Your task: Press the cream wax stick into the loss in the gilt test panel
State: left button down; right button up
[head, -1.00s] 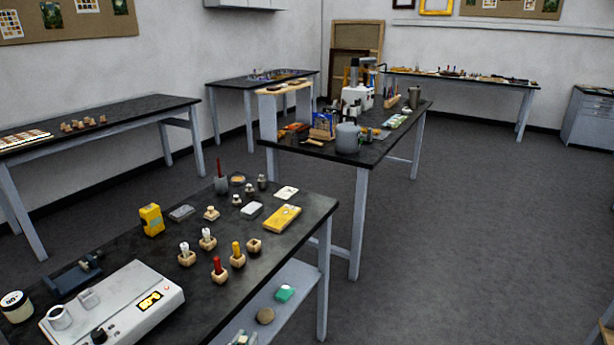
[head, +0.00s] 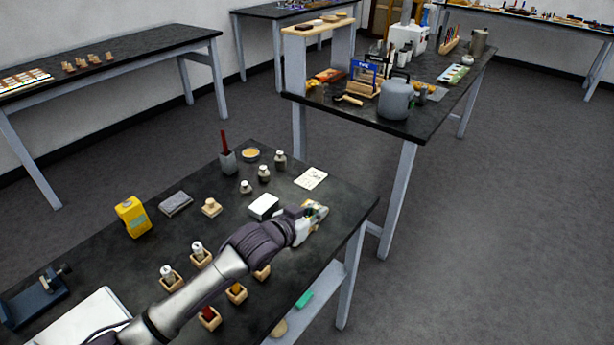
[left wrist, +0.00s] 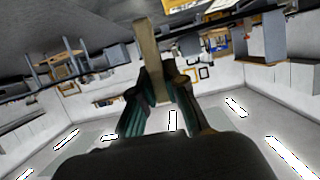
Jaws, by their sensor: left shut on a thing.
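My left gripper (head: 310,215) reaches in from the lower left, over the right part of the near dark table. In the left wrist view, its two fingers (left wrist: 158,88) are shut on a pale cream stick, the wax stick (left wrist: 147,50), which points away from the palm. The gilt test panel is largely hidden behind the gripper in the head view, and its loss cannot be seen. Whether the stick touches the panel cannot be told. My right gripper is not in view.
Wooden holders with white sticks (head: 167,273), a red stick (head: 208,314) and an orange stick (head: 236,289) stand near my arm. A yellow device (head: 132,215) stands left.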

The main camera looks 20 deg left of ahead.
pick_arm(q)
jog(key=w+a, duration=0.1)
jog(key=w, duration=0.1)
jog(key=w+a+r, duration=0.1)
jog(key=w, duration=0.1)
jog(key=w+a+r, duration=0.1)
jog(key=w, duration=0.1)
jog(key=shift+a, duration=0.35)
jog(key=shift+f+b, duration=0.95)
jog(key=shift+f, duration=0.95)
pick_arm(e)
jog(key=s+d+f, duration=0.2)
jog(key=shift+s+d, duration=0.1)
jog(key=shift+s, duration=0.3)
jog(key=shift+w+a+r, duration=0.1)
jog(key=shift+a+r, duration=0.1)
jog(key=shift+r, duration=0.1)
